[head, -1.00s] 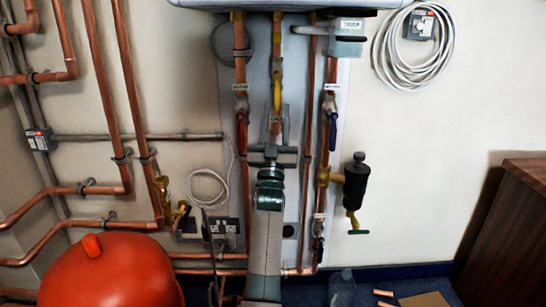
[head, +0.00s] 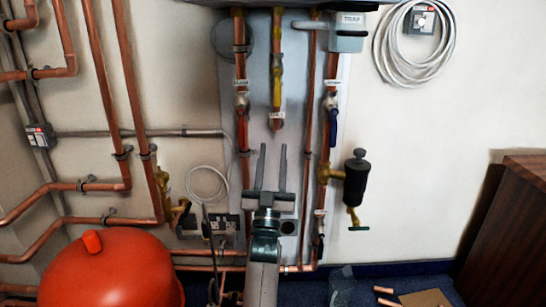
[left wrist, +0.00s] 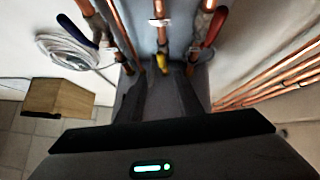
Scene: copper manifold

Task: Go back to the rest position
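My left gripper (head: 273,150) is in front of the grey backing panel (head: 262,80), fingers pointing up and apart, with nothing visible between them. It is below the lower end of the short middle copper pipe (head: 277,122), which has a yellow-handled valve (head: 277,88), and a gap shows between them. In the left wrist view the dark fingers (left wrist: 162,98) spread apart, with the yellow valve handle (left wrist: 162,62) beyond. My right gripper is not in view.
A red-handled valve pipe (head: 242,130) and a blue-handled valve (head: 333,127) flank the gripper. A black cylinder fitting (head: 357,180) is to the right. A red tank (head: 110,272) stands lower left, a brown cabinet (head: 510,235) lower right. Loose copper pieces (head: 385,301) lie on the floor.

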